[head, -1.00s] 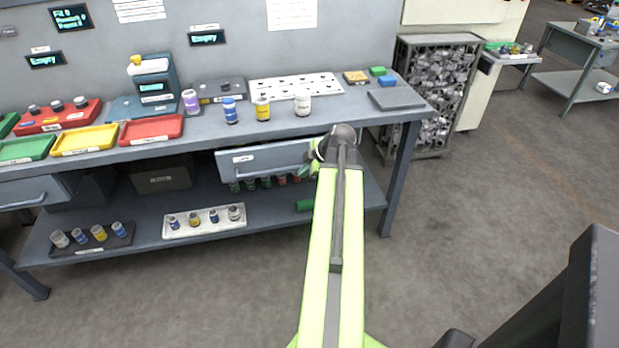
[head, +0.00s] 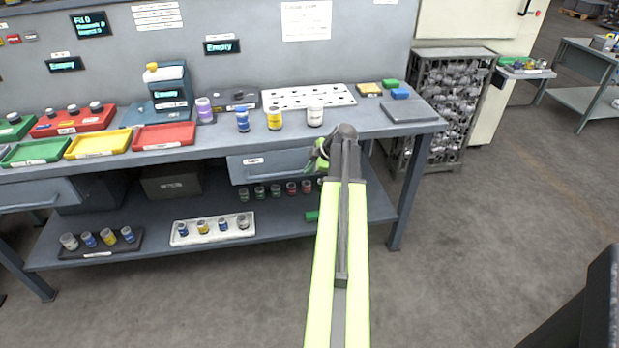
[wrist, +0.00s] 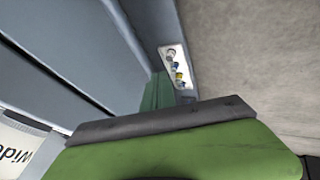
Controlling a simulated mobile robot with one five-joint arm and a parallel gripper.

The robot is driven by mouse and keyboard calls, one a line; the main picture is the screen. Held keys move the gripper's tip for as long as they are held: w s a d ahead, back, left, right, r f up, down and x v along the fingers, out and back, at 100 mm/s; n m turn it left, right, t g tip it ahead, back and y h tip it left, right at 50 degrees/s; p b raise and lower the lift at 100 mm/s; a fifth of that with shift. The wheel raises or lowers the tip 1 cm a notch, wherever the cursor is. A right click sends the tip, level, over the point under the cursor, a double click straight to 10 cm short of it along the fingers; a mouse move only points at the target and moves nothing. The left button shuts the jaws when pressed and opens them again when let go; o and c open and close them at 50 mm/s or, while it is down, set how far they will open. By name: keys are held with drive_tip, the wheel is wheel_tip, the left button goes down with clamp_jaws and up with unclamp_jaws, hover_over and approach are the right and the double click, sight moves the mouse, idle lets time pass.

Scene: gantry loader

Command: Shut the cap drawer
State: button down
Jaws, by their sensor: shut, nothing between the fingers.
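The cap drawer (head: 270,164) is a grey drawer with a small white label, under the bench top in the head view. My gripper (head: 320,157) is at the right end of its front, partly hidden by my arm; it is shut and empty. I cannot tell whether it touches the drawer. How far the drawer stands out is hard to judge. In the wrist view, my gripper's green and dark parts (wrist: 170,135) fill the bottom, beside a grey surface and a white label (wrist: 20,140) with partly cut-off lettering.
A second drawer (head: 38,194) is at the left. On the lower shelf (head: 150,215) stand a white tray (head: 180,238) and a dark tray (head: 65,253), both with bottles. A bench leg (head: 405,190) stands right of my arm. The floor in front is clear.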

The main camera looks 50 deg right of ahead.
drive_tip(key=shift+w+d, duration=0.25)
drive_tip(key=shift+w, duration=0.05)
drive_tip(key=s+a+f+p+v, duration=0.1)
drive_tip(key=a+p+v, duration=0.1)
drive_tip(key=p+v, duration=0.7)
drive_tip(key=v, duration=0.4)
drive_tip(key=shift+s+a+f, duration=0.2)
drive_tip(key=shift+f, duration=0.05)
